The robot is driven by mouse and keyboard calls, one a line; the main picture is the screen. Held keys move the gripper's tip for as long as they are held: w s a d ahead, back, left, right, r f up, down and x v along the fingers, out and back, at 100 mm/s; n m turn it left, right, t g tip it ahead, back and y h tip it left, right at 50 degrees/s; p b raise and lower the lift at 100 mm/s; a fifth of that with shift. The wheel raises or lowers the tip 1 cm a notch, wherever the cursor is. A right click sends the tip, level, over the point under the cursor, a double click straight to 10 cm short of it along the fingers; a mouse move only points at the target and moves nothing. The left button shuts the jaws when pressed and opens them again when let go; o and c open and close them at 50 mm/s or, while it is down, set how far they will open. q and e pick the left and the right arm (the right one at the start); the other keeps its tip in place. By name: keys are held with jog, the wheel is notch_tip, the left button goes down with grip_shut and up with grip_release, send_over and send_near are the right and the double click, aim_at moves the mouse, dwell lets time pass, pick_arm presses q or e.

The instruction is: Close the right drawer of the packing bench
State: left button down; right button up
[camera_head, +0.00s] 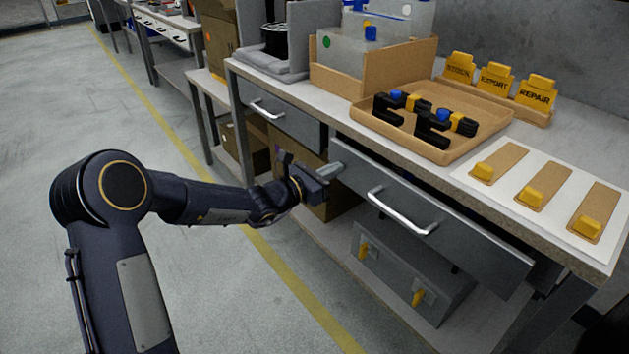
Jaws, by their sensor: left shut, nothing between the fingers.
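The packing bench (240,67) runs from the upper left to the lower right. Its right drawer (450,222) has a dark grey front with a silver bar handle (402,214). My left gripper (331,171) is shut and empty, at the left end of that front and left of the handle. I cannot tell if it touches the front. The left drawer (285,118) has a similar handle and looks closed. My right gripper is out of view.
On the bench stand a wooden tray (487,133) with black clamps, a wooden crate (335,80) and yellow labelled blocks (495,77). A grey case (400,275) with yellow latches sits on the lower shelf. The floor (110,120) at left is clear.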

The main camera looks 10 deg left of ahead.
aim_at(343, 181)
pick_arm(q)
jog(key=x, duration=0.3)
jog(key=shift+d, duration=0.1)
jog(key=shift+w+d+r, duration=0.1)
jog(key=shift+w+r, duration=0.05)
jog(key=shift+w, duration=0.05)
jog(key=shift+r, duration=0.1)
